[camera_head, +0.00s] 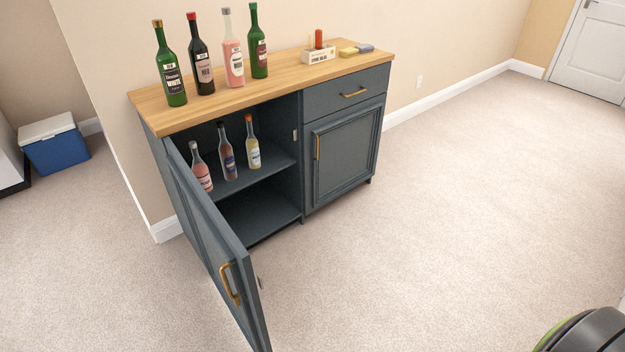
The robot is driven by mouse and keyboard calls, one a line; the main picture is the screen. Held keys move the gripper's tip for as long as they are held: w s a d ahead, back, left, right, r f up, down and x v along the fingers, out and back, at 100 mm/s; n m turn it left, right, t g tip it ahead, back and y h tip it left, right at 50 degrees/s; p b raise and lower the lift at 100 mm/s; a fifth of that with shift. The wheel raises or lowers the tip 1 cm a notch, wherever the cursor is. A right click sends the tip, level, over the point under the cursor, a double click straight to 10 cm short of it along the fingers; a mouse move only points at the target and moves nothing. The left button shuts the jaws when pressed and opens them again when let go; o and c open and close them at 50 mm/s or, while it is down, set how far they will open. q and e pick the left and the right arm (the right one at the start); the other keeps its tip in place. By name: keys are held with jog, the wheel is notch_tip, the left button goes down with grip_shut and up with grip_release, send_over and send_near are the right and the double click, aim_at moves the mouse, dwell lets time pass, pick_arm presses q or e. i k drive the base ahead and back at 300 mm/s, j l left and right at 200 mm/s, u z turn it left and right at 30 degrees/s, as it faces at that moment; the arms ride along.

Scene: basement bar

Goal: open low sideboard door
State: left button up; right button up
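A low dark blue-grey sideboard with a light wooden top (235,102) stands against the wall. Its left door (210,230) is swung wide open toward the front, with a brass handle (230,284) on its outer face. Inside the left compartment, several bottles stand on the upper shelf (240,182), and the space below it looks empty. Its right door (342,155), with a brass handle (317,147), is shut. The drawer (350,90) above the right door is shut too. Neither of my grippers is in view.
Several bottles stand on the top, including a green one (171,75), beside a small white box (318,54) and a yellow sponge (348,52). A blue cooler (55,147) stands at left. A dark round object (590,331) is at bottom right.

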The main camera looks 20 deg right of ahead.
aim_at(340, 147)
jog(key=i+l, duration=0.15)
jog(key=l, duration=0.25)
jog(key=i+l, duration=0.2)
jog(key=l, duration=0.2)
jog(key=i+l, duration=0.15)
jog(key=l, duration=0.2)
jog(key=i+l, duration=0.2)
jog(key=l, duration=0.2)
